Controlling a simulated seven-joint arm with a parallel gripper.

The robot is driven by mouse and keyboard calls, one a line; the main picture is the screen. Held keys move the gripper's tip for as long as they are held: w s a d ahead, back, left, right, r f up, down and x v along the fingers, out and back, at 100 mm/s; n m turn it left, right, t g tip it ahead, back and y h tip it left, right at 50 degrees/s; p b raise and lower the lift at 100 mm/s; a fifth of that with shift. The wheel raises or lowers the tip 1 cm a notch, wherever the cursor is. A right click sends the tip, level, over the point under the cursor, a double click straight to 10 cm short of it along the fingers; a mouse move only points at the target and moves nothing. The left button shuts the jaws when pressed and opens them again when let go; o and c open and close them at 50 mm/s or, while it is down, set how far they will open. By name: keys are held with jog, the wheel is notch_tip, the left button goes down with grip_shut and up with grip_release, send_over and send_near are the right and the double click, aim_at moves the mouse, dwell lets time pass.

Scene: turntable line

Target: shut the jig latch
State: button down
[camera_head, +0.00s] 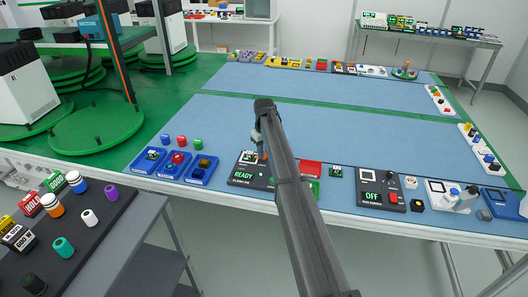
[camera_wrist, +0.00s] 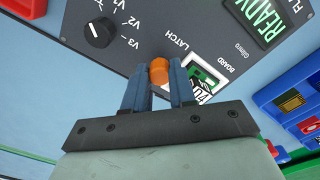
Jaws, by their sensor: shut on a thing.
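The jig is a dark panel (camera_head: 240,180) on the near edge of the blue table, with a green READY display; in the wrist view the panel (camera_wrist: 150,25) fills the top middle. An orange latch knob (camera_wrist: 159,70) stands beside the LATCH lettering. My gripper (camera_wrist: 158,80) has its two blue fingers on either side of this knob and is shut on it. A green and white board (camera_wrist: 203,78) sits in the jig right beside the latch, partly hidden by a finger. In the head view my gripper (camera_head: 261,147) is over the jig, and my arm hides its right part.
Blue trays (camera_head: 172,165) stand left of the jig. A red block (camera_head: 310,168) and a dark box reading OFF (camera_head: 380,192) stand to the right. A black selector knob (camera_wrist: 98,33) is on the panel near my fingers.

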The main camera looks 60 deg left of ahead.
jog(key=shift+a, duration=0.1)
jog(key=c, duration=0.9)
grip_release()
jog(key=shift+r, duration=0.1)
notch_tip(320, 180, up, 14)
jog(key=shift+f, duration=0.2)
